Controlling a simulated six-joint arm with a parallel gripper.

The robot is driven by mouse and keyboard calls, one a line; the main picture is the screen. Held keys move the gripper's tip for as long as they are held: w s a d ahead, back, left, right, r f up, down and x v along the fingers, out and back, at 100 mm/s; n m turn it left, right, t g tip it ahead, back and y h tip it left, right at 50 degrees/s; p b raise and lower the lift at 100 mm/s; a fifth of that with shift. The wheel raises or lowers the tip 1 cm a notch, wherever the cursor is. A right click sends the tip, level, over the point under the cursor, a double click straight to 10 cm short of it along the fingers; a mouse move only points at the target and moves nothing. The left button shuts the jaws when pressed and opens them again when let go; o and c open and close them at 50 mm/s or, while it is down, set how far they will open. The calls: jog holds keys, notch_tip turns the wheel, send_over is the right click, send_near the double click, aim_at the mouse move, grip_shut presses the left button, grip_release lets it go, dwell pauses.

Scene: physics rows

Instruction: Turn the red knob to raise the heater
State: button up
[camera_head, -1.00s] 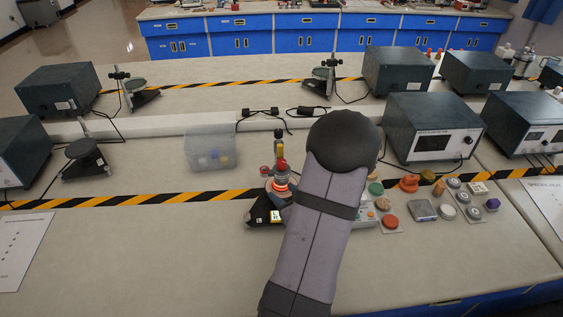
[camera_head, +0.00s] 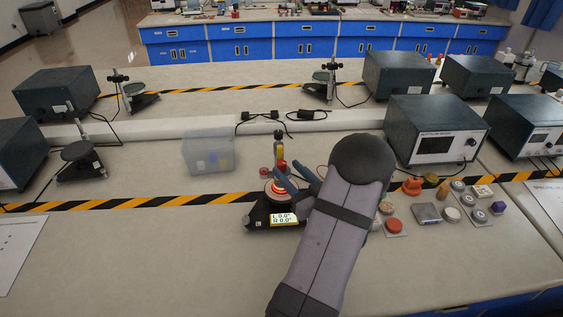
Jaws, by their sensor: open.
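The heater apparatus (camera_head: 262,217) stands on the bench at the centre, a dark base with a lit display reading L 0.0° and R 0.0°. An orange ring (camera_head: 277,199) glows above the base. Small red parts (camera_head: 265,171) sit at its upper left, beside a yellow-and-dark upright (camera_head: 279,147). I cannot tell for certain which red part is the knob. My gripper (camera_head: 284,174) is open, its blue-grey fingers pointing left at the apparatus and partly covering it. Contact with it cannot be made out. My grey arm hides the apparatus's right side.
A clear bin (camera_head: 209,152) stands behind to the left. Several small coloured parts, among them a red button (camera_head: 395,226) and an orange piece (camera_head: 412,186), lie to the right. A large instrument box (camera_head: 435,130) stands behind them. The bench front left is clear.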

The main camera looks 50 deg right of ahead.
aim_at(284, 166)
jog(key=shift+p+x, duration=0.6)
jog(key=shift+x, duration=1.8)
grip_shut()
